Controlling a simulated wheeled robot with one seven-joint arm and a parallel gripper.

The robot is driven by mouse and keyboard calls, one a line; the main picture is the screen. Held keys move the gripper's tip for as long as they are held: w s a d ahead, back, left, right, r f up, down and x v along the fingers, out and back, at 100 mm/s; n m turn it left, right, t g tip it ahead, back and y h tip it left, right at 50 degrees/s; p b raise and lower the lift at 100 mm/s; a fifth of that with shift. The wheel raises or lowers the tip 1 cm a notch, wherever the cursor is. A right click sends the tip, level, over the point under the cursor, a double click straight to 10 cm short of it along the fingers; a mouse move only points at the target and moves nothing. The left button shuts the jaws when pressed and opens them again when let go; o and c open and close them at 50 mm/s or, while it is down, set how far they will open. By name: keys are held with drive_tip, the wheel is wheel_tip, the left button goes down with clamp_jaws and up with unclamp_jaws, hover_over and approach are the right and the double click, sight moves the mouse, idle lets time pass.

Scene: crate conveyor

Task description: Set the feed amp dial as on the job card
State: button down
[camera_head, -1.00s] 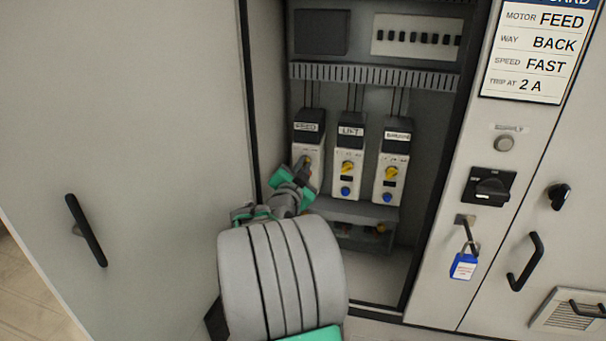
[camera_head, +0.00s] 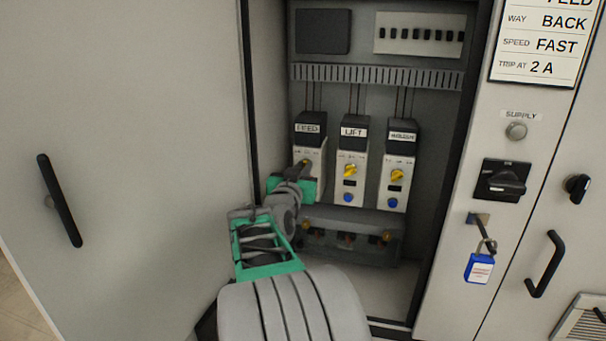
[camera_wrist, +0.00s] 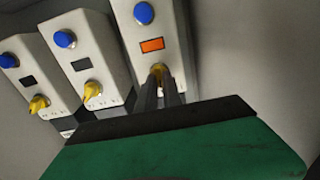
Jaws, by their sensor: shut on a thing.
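The feed unit (camera_head: 309,130) is the leftmost of three white units with black tops inside the open cabinet. My gripper (camera_head: 304,164) is at its front, shut on the yellow feed amp dial. In the wrist view the dial (camera_wrist: 158,68) sits between my two dark fingertips (camera_wrist: 161,76), below a lit orange window (camera_wrist: 152,45) and a blue button (camera_wrist: 143,13). The dial's setting is hidden by the fingers. The job card (camera_head: 540,42) at top right reads WAY BACK, SPEED FAST, TRIP AT 2 A; its top line is cut off and partly reads FEED.
The lift unit (camera_head: 352,160) and a third unit (camera_head: 398,165) stand close to the right, with yellow dials and dark windows. A terminal row (camera_head: 350,235) lies below. A black supply switch (camera_head: 502,180) and blue padlock (camera_head: 479,268) are on the right panel. The open door (camera_head: 130,120) is at left.

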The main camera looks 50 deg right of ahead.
idle(0.4)
drive_tip(key=c, duration=1.5)
unclamp_jaws()
drive_tip(key=b+v, duration=0.2)
drive_tip(key=v, duration=0.5)
drive_tip(key=shift+s+a, duration=0.2)
drive_tip(key=shift+a, duration=0.2)
